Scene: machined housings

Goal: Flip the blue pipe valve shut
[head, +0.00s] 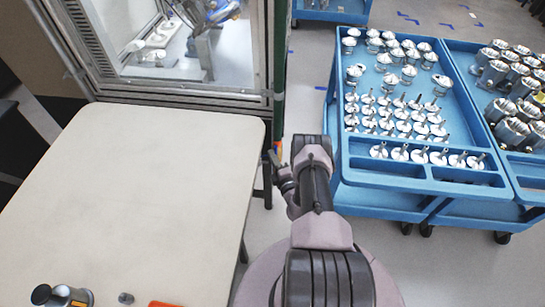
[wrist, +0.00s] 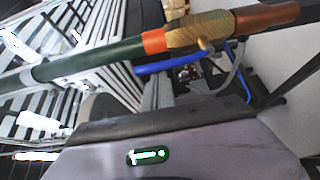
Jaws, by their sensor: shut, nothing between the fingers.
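The blue valve lever (wrist: 165,67) shows in the wrist view just below a pipe, and lies roughly along it. The pipe has a green length (wrist: 95,60), an orange band (wrist: 154,41), a brass-coloured fitting (wrist: 195,32) and a copper-coloured end (wrist: 265,17). In the head view the green pipe (head: 279,65) runs down the machine's right edge. My gripper (head: 285,178) is shut and empty near the pipe's lower end. It is partly hidden by my arm, and its fingertips are hard to make out. I see no clear contact with the lever.
A cream table (head: 130,190) fills the left, with small metal parts at its front. A machine enclosure (head: 180,95) stands behind it. Blue carts (head: 385,195) with metal parts stand at right. A narrow floor strip lies between table and carts.

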